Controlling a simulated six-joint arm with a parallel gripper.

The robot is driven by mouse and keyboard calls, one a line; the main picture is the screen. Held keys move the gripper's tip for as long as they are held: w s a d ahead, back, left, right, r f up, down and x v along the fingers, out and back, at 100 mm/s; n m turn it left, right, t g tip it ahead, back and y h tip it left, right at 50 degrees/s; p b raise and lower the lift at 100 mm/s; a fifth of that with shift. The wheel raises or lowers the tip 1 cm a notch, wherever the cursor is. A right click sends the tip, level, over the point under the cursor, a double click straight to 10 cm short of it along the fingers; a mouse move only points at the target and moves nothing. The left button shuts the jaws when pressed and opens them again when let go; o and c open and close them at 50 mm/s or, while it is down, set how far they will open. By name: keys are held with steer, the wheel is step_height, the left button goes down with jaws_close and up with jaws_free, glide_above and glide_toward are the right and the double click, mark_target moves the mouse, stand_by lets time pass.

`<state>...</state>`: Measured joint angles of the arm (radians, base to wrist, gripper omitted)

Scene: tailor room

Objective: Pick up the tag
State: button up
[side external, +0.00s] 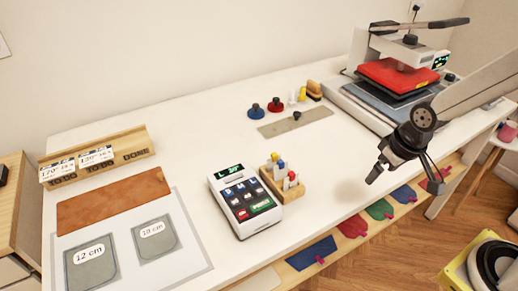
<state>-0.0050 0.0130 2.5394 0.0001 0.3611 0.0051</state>
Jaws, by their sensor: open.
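Two white tags with printed temperatures stand in a wooden rack at the left of the table: the left tag (58,171) and the right tag (96,156). The rack (128,153) has a further place marked "DONE" at its right, with no tag in it. My gripper (405,178) is at the right, above the table's front edge, far from the rack. Its fingers point down and are spread, with nothing visible between them.
A heat press (390,75) stands at the back right. A white keypad device (243,202) and a wooden holder with capped bottles (282,182) stand mid-table. A brown sheet (114,200) and two grey pocket pieces lie at left. Coloured pieces lie on a lower shelf.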

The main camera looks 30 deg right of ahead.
steer(key=w+a+g, duration=0.1)
steer(key=w+a, duration=0.2)
steer(key=w, duration=0.4)
steer(key=w+a, duration=0.3)
steer(key=w, duration=0.3)
steer(key=g, duration=0.2)
glide_above(274, 154)
steer(key=shift+s+a+f, duration=0.15)
steer(key=shift+f, duration=0.65)
steer(key=shift+d+f, duration=0.2)
steer(key=shift+f, duration=3.7)
steer(key=c, duration=1.2)
